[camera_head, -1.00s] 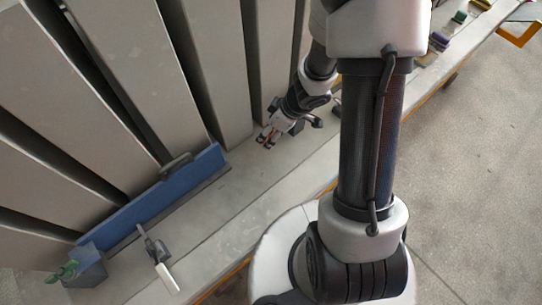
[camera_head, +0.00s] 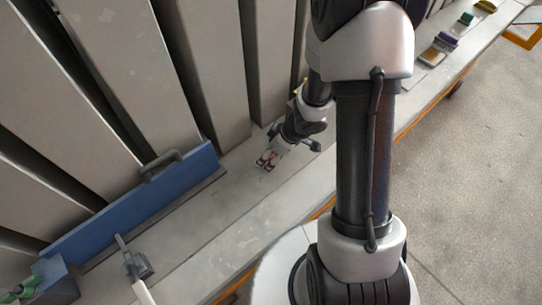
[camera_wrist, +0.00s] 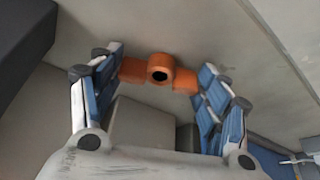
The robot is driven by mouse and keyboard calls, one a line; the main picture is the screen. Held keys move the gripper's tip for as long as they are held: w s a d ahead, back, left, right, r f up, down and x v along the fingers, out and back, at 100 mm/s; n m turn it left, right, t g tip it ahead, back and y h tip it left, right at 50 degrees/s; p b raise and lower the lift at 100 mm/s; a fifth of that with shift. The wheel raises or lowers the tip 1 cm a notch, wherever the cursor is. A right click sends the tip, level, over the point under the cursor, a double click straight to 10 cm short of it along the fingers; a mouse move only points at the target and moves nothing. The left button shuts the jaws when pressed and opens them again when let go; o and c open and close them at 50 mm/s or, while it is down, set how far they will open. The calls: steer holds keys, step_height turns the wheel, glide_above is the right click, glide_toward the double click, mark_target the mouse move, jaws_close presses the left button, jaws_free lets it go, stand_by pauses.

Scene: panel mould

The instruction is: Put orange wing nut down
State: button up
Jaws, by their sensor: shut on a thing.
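The orange wing nut (camera_wrist: 159,69) shows in the wrist view, with a round dark hole in its middle and a wing to each side. My gripper (camera_wrist: 160,80) is shut on it, with one finger pad against each wing. The pale surface of the mould table lies behind the nut in that view; I cannot tell whether the nut touches it. In the head view my gripper (camera_head: 266,161) is low over the pale ledge beside the grey panels, and the nut is too small there to make out clearly.
A blue shutter bar (camera_head: 135,205) with a dark handle stands on the ledge at left. A clamp with a pale handle (camera_head: 137,267) is in front of it. A green wing nut (camera_head: 27,287) sits at lower left. Tall grey panels (camera_head: 130,75) border the ledge. Several coloured items (camera_head: 446,41) lie at upper right.

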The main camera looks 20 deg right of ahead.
steer(key=shift+f, duration=0.15)
steer(key=o, duration=1.1)
steer(key=shift+o, duration=0.2)
steer(key=d+r+m+t+h+p, duration=0.25)
steer(key=d+r+p, duration=0.25)
steer(key=r, duration=1)
steer(key=d+r+m+t+h+p, duration=0.15)
steer(key=d+r+h+p, duration=0.3)
steer(key=r, duration=1.05)
steer(key=s+a+r+m+g+y, duration=0.1)
steer(key=s+a+r, duration=0.3)
steer(key=s, duration=0.5)
steer(key=s+a+r+m+g+y, duration=0.1)
steer(key=s+a+r+m+y, duration=0.2)
steer(key=s+a, duration=0.5)
steer(key=shift+s+a+r+m+g, duration=0.15)
steer(key=shift+s+r+m+g, duration=0.15)
steer(key=shift+s+r, duration=0.6)
